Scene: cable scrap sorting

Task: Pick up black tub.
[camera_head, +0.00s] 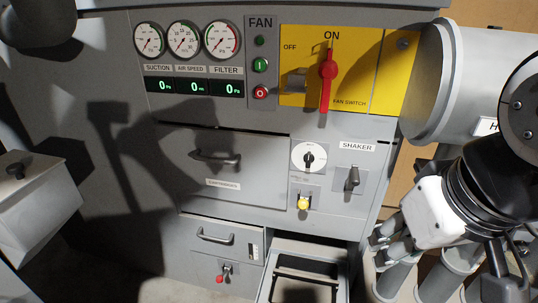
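I cannot make out a black tub in the camera_head view. An open drawer (311,252) at the bottom of the grey machine has a dark inside, cut off by the lower picture edge, and I cannot tell what it holds. My gripper (382,244) is at the lower right, beside the machine's right edge, pointing left. Its fingers look apart, with nothing seen between them.
The grey machine front carries gauges (184,41), a yellow panel with a red fan switch (328,70), a closed upper drawer (255,178) and a shaker lever (352,178). A grey box (38,215) stands at left. Grey cylinders (440,282) are below my gripper.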

